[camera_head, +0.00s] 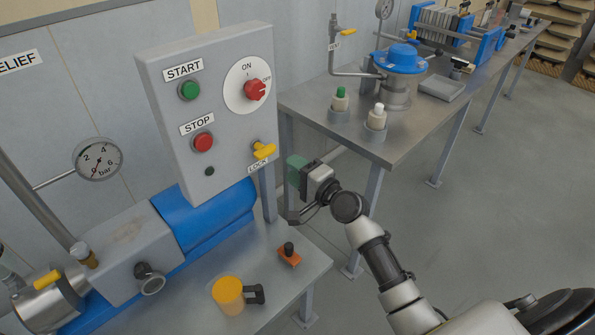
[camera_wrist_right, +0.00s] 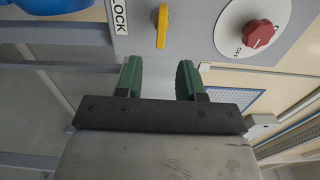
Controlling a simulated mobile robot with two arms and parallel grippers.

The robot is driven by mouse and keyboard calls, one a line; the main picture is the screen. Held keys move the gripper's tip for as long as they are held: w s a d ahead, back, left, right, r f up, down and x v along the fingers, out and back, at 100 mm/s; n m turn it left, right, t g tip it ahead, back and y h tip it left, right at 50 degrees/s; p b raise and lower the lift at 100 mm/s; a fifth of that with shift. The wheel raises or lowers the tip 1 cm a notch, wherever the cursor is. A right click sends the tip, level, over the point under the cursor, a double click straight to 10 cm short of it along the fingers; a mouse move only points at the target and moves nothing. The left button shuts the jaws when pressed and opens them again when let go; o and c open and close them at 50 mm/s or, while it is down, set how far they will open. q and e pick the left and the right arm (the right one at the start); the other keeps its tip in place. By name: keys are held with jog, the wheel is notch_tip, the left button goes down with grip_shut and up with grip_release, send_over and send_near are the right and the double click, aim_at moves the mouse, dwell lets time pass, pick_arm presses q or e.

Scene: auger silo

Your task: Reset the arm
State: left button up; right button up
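My right gripper (camera_head: 296,170) is in front of the table gap, just right of the grey control box (camera_head: 215,60) and its yellow lock lever (camera_head: 263,151). In the right wrist view its two green fingers (camera_wrist_right: 160,80) stand apart with nothing between them. The yellow lever (camera_wrist_right: 162,26) and the red rotary knob (camera_wrist_right: 258,34) show beyond the fingertips, not touched. My right arm comes in from the lower right of the head view. My left gripper is not in the head view.
A metal bench (camera_head: 290,268) at the lower left bears a yellow cup (camera_head: 229,294), an orange block with a black knob (camera_head: 289,256) and a blue motor (camera_head: 205,215). A second bench (camera_head: 400,148) stands behind with two bottles and a blue-topped vessel (camera_head: 402,60).

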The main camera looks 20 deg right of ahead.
jog(key=shift+s+d, duration=0.15)
jog(key=shift+s, duration=0.2)
jog(key=shift+f, duration=0.1)
jog(key=s+f+n+g+h, duration=0.2)
jog(key=s+f, duration=0.1)
jog(key=f, duration=0.8)
jog(key=s+f+n+g+h, duration=0.1)
jog(key=s+f+g, duration=0.15)
jog(key=f, duration=0.85)
jog(key=s+f+n+g+h, duration=0.1)
jog(key=s+f+n+g, duration=0.3)
jog(key=s+f, duration=0.9)
jog(key=s+f+n+g, duration=0.2)
jog(key=s+f, duration=0.4)
jog(key=s, duration=0.4)
jog(key=s+f+n+g+h, duration=0.1)
jog(key=s+f+n+g, duration=0.2)
jog(key=s+f, duration=0.3)
jog(key=s+a+f+n+g+h, duration=0.1)
jog(key=s+f+n, duration=0.3)
jog(key=s, duration=1.2)
notch_tip(320, 180, down, 2)
jog(key=shift+f+n+g, duration=0.1)
jog(key=shift+n+g, duration=0.3)
jog(key=shift+g, duration=0.35)
